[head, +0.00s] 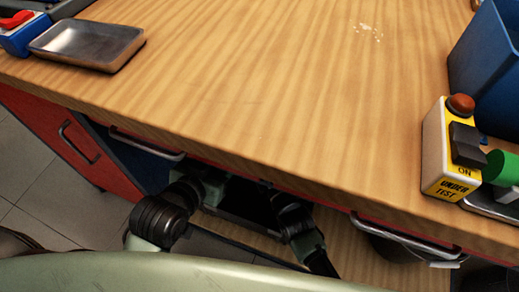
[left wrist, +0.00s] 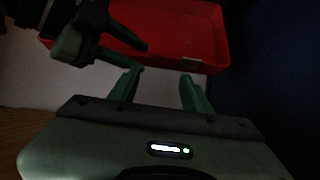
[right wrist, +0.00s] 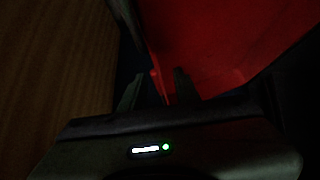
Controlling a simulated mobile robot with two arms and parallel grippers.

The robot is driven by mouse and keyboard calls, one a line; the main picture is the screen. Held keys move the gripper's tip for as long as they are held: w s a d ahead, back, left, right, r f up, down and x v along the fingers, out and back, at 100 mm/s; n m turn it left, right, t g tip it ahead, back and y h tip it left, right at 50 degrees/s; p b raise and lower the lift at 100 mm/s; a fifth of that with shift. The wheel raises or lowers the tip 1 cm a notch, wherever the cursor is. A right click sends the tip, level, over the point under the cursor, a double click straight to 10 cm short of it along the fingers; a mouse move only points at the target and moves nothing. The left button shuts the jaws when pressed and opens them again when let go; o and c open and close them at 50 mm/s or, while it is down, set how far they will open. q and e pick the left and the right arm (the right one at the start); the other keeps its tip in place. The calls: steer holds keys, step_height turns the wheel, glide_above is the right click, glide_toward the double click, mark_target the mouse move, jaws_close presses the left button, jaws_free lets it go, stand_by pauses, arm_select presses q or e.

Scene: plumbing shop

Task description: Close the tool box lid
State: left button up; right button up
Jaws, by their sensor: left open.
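The red tool box (left wrist: 185,30) shows at the top of the left wrist view, dim, with a rim and a small pale patch on its near edge. I cannot tell lid from body. My left gripper (left wrist: 158,88) is open and empty, just short of this edge. Another dark green gripper or arm part, probably mine, reaches in at upper left there. In the right wrist view a large red panel (right wrist: 220,45) of the box fills the upper right. My right gripper (right wrist: 156,88) has its fingers apart, with a red edge between or behind them. The head view hides the box under the bench.
The wooden bench top (head: 240,80) overhangs both my arms. Its drawer handles (head: 405,233) jut out at the front. A metal tray (head: 88,45) stands at left, a yellow-white switch box (head: 438,150) and blue bin (head: 487,75) at right. A dark blue wall (left wrist: 270,70) stands right of the box.

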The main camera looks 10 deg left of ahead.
arm_select(q)
steer(key=s+a+f+g+y+p, duration=0.1)
steer(key=s+a+f+g, duration=0.1)
steer(key=s+f+g, duration=0.2)
steer(key=s+f, duration=0.1)
steer(key=s, duration=0.2)
steer(key=shift+a+f+g+p, duration=0.2)
steer(key=shift+a+g+p, duration=0.15)
steer(key=shift+g, duration=0.05)
arm_select(e)
steer(key=v, duration=0.7)
steer(key=shift+s+d, duration=0.25)
steer(key=shift+s, duration=0.05)
